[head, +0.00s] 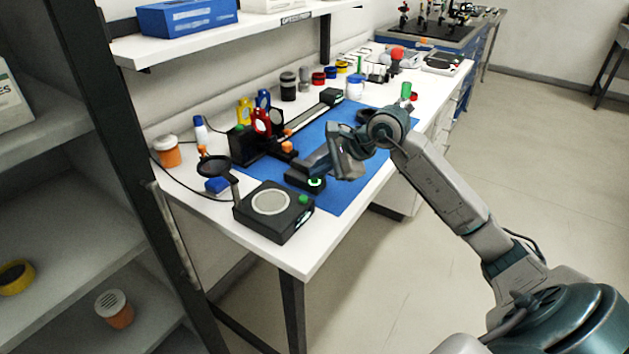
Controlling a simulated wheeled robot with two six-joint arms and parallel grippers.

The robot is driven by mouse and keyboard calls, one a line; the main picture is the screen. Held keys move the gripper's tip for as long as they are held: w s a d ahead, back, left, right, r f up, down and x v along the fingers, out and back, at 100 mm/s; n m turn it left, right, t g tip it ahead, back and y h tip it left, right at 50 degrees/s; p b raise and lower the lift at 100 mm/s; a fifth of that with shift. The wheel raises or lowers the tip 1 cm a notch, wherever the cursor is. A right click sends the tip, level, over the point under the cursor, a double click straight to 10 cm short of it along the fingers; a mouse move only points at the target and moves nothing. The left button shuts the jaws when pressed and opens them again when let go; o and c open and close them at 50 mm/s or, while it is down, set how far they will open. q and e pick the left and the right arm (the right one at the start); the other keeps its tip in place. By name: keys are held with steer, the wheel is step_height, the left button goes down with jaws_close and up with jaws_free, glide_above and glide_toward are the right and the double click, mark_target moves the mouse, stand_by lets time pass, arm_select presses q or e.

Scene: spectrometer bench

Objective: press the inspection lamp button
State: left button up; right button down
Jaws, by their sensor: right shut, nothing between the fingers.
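A black box (273,212) with a pale round plate on top stands at the near corner of the bench. It has a green button (303,199) at its right corner. Just behind it, a small low black box with a green-lit button (315,182) sits on the blue mat. The picture does not show which of the two buttons belongs to the inspection lamp. My right gripper (314,166) is shut and empty, just above and behind the lit button. A gap to the button cannot be made out. My left gripper is not in view.
The blue mat (350,196) covers the middle of the white bench. A black rail device (244,146) with coloured clips stands behind my right gripper.

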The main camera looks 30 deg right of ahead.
steer(key=shift+f+b, duration=0.3)
stand_by(0.6)
steer(key=shift+r, duration=0.75)
steer(key=shift+r+p, duration=0.1)
steer(key=shift+p, duration=0.2)
step_height(320, 180, up, 6)
steer(key=p, duration=0.3)
